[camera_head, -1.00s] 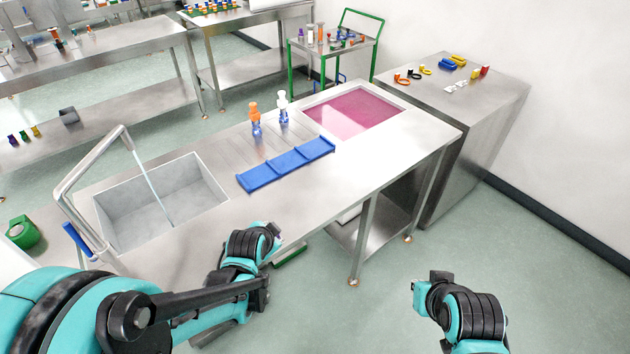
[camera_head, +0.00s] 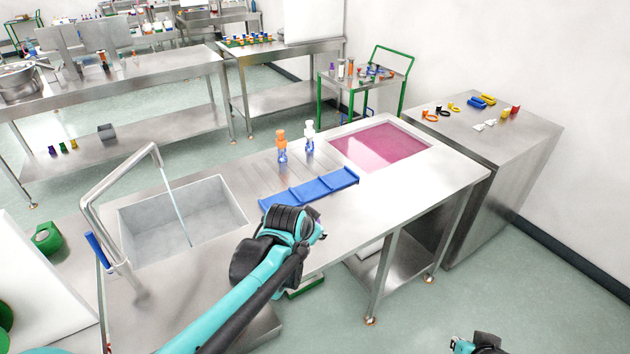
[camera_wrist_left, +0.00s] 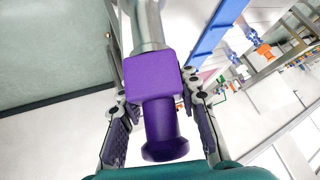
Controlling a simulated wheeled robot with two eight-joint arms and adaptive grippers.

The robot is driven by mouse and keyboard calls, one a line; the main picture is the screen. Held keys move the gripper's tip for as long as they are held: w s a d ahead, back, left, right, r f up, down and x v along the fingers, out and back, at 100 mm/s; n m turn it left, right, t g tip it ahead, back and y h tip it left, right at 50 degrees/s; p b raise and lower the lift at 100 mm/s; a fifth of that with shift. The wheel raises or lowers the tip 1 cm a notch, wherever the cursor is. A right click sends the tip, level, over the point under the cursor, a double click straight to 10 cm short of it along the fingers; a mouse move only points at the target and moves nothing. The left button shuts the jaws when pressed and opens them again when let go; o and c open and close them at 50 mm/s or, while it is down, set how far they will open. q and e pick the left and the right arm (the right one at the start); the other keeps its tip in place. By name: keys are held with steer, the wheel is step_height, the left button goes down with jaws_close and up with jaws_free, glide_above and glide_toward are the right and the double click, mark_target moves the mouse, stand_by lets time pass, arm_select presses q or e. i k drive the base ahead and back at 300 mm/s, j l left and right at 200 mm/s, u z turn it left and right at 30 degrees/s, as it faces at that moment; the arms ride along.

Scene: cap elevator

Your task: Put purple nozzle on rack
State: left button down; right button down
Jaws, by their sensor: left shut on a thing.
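The purple nozzle (camera_wrist_left: 152,78) shows in the left wrist view, with a square block body, a round flanged end and a grey metal piece at its far side. My left gripper (camera_wrist_left: 158,112) has its fingers on both sides of the nozzle and is shut on it. In the head view my left gripper (camera_head: 318,230) is over the front of the steel counter, and the nozzle is mostly hidden there. A blue sectioned holder (camera_head: 310,188) lies on the counter; I cannot tell whether it is the rack. My right gripper (camera_head: 474,344) is cut off at the bottom edge.
An orange-capped bottle (camera_head: 282,147) and a white-capped bottle (camera_head: 309,139) stand behind the blue holder. A sink (camera_head: 185,218) with a tall faucet (camera_head: 112,197) is at left. A pink basin (camera_head: 380,147) is at right. The counter's right front is clear.

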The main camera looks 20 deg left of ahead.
mark_target(311, 190)
steer(key=i, duration=1.25)
